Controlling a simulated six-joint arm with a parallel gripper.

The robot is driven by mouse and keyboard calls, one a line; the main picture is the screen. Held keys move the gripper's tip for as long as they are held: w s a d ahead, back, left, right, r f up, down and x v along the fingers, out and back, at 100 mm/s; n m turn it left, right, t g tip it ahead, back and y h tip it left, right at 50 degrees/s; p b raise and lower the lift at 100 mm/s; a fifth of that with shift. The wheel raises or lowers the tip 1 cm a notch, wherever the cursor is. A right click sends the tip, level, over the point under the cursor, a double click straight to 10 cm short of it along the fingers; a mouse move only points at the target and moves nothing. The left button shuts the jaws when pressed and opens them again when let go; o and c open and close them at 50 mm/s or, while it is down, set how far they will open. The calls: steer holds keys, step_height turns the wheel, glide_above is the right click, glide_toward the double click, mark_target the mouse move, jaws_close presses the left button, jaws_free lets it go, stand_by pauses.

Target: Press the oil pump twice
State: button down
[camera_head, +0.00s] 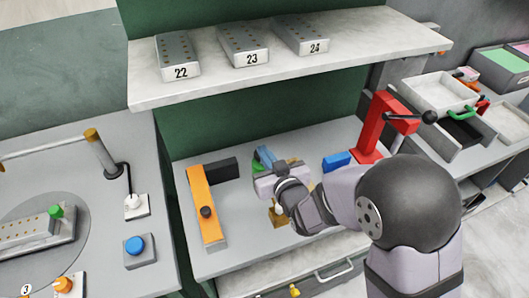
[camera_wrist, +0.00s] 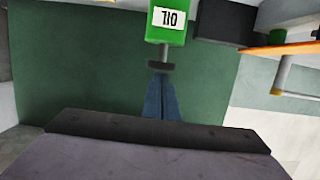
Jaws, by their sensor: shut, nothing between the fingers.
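The oil pump (camera_wrist: 168,20) is a green block with a white label reading OIL, upside down at the top of the wrist view. A dark flat head (camera_wrist: 161,66) shows at its near end. My gripper (camera_wrist: 161,78) has its blue-grey fingers together and empty, with the tips at the dark head in that view. I cannot tell whether they touch it. In the head view my gripper (camera_head: 264,155) is over the middle bench, pointing away from the camera.
An orange bar (camera_head: 203,200) with a dark knob lies left of my gripper. A red lever press (camera_head: 383,125) and a blue block (camera_head: 337,161) stand to the right. A shelf (camera_head: 170,91) with numbered blocks overhangs behind. A brass-coloured part (camera_head: 278,214) is partly hidden by my arm.

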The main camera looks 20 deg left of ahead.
stand_by(0.3)
step_height(320, 180, down, 2)
steer(key=b, duration=0.3)
steer(key=shift+f, duration=0.25)
steer(key=shift+s, duration=0.1)
steer(key=shift+d, duration=0.1)
steer(key=b+v, duration=0.1)
steer(key=v, duration=0.6)
steer(key=shift+r+b, duration=0.3)
steer(key=shift+r, duration=0.05)
stand_by(0.6)
